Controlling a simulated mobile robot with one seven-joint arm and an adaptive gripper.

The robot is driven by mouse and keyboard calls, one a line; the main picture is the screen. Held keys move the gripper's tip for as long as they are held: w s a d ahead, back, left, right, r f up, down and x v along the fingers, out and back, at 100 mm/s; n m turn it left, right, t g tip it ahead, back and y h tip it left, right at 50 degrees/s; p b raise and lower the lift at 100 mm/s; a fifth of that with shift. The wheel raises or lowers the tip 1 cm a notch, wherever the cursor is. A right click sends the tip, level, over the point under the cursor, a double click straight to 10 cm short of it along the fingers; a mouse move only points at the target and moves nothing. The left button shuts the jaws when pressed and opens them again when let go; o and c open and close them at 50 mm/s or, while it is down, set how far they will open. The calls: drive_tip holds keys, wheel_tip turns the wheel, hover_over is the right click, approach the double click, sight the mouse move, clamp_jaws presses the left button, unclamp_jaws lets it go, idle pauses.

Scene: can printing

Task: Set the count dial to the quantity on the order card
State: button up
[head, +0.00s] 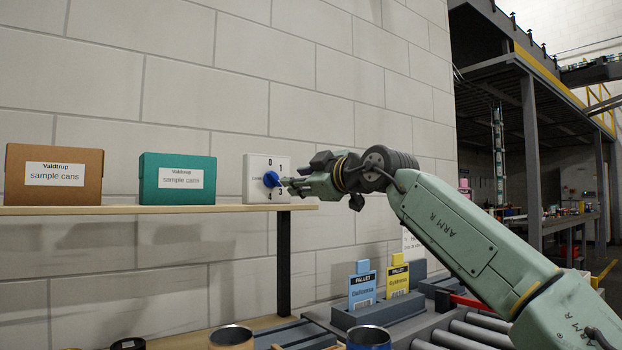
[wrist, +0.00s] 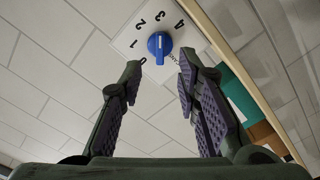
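The count dial is a blue knob (head: 271,179) on a white plate (head: 254,163) standing at the right end of the shelf. The numbers 0, 1, 3 and 4 show in the head view; 2 is hidden there. The wrist view shows the knob (wrist: 159,46) with 0 to 4 around it. Its white line runs up and down; I cannot tell which end is the pointer. My gripper (head: 288,184) is close in front of the dial. In the wrist view my gripper (wrist: 160,72) is open, its fingers apart below the knob. A white paper (head: 411,246), possibly the order card, is partly hidden by my arm and unreadable.
A brown box (head: 53,194) and a teal box (head: 177,200) stand on the wooden shelf (head: 150,210) left of the dial. Below are a blue pallet card (head: 362,288), a yellow pallet card (head: 398,279), rollers (head: 465,333) and open cans (head: 231,337).

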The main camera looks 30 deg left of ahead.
drive_tip(key=shift+v, duration=2.05)
